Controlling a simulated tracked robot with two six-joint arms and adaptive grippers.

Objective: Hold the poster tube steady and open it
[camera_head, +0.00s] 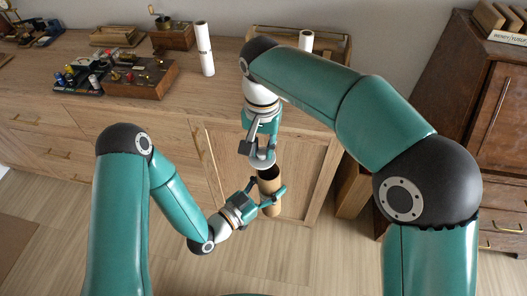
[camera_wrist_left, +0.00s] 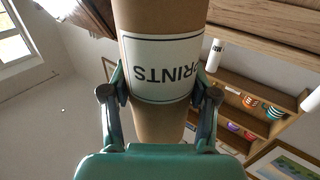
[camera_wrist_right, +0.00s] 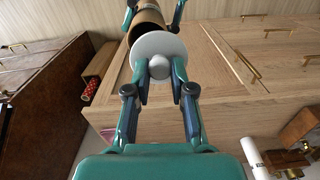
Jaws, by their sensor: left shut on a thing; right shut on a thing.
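The brown cardboard poster tube (camera_head: 271,183) is upright, its dark open mouth showing at the top. My left gripper (camera_head: 272,197) is shut around its side. In the left wrist view the fingers (camera_wrist_left: 162,98) press both sides of the tube (camera_wrist_left: 165,20) across a white label (camera_wrist_left: 162,70) reading "PRINTS". The white round cap (camera_head: 262,161) hangs just above the tube's mouth. My right gripper (camera_head: 260,150) is shut on it. In the right wrist view, the fingers (camera_wrist_right: 159,72) grip the knob of the cap (camera_wrist_right: 157,45), and the tube's open rim (camera_wrist_right: 148,17) shows behind it, apart from the cap.
A wooden cabinet (camera_head: 215,120) stands behind the tube. On it are a white roll (camera_head: 204,48), a box-like organizer (camera_head: 140,88), a coffee grinder (camera_head: 172,32) and a wooden rack (camera_head: 342,48). A darker cabinet (camera_head: 495,120) is at right. Floor in front is clear.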

